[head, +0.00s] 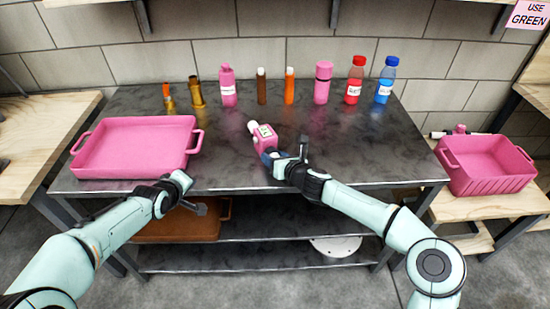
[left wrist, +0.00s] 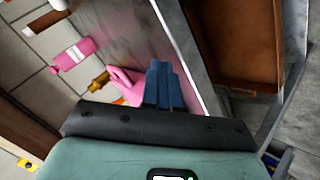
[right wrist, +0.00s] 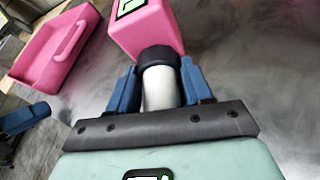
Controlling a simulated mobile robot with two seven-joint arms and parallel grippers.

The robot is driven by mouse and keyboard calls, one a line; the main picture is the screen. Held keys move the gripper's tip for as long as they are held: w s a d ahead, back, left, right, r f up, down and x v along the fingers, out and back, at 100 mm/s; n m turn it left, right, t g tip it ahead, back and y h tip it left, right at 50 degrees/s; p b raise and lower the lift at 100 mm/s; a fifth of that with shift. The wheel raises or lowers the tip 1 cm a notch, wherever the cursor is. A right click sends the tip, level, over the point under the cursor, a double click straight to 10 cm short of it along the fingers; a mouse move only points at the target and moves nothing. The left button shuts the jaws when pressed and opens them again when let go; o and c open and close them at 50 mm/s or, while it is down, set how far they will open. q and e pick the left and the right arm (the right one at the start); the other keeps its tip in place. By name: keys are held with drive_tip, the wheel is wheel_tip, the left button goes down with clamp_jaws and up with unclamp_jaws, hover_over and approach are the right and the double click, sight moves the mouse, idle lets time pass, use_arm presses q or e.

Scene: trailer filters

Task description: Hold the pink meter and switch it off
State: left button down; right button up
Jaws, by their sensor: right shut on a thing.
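The pink meter (head: 264,137) is a boxy pink body with a pale end piece and a light label or display on its face. My right gripper (head: 271,158) holds it above the front middle of the dark table. In the right wrist view the blue fingers (right wrist: 161,92) are shut around its pale cylindrical handle (right wrist: 159,84), below a dark collar and the pink body (right wrist: 146,34). A green-edged panel is cut off at the top. I cannot make out a switch. My left gripper (left wrist: 163,88) is empty, its blue fingers together, near the table's front left edge.
A pink tray (head: 135,170) sits on the table's left side. Several bottles, including a red-capped one (head: 355,80) and a blue-capped one (head: 386,80), line the back. A pink crate (head: 485,180) stands on the right bench. The table's right front (head: 370,165) is clear.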

sight(209, 178)
use_arm(q)
drive_tip(key=w+d+m+t+h, duration=0.1)
drive_tip(key=w+d, duration=0.1)
drive_tip(key=w+d+m+t+h, duration=0.1)
drive_tip(key=w+d, duration=0.1)
drive_tip(key=w, duration=0.1)
drive_tip(key=shift+d, duration=0.3)
drive_tip(key=w+d+r+m+t+h, duration=0.1)
drive_tip(key=r+t, duration=0.1)
drive_tip(key=w+d+r+t+h, duration=0.1)
drive_tip(key=w+t, duration=0.1)
drive_tip(key=shift+d+r+m+h, duration=0.2)
drive_tip(key=shift+r+m+h, duration=0.15)
drive_tip(key=shift+m+h, duration=0.05)
drive_tip(key=shift+d+f, duration=0.25)
drive_tip(key=shift+f, duration=0.05)
drive_tip(key=shift+w+d, duration=0.2)
drive_tip(key=shift+d, duration=0.1)
drive_tip(key=shift+w+d+f, duration=0.1)
drive_tip(key=shift+w+d, duration=0.4)
drive_tip(key=shift+d, duration=0.7)
drive_tip(key=shift+w+d+r, duration=0.1)
drive_tip(key=shift+w+d, duration=0.4)
drive_tip(key=shift+d, duration=0.7)
drive_tip(key=shift+w+d+f, duration=0.1)
drive_tip(key=shift+w+d, duration=0.4)
drive_tip(key=shift+d, duration=0.7)
drive_tip(key=shift+d, duration=0.15)
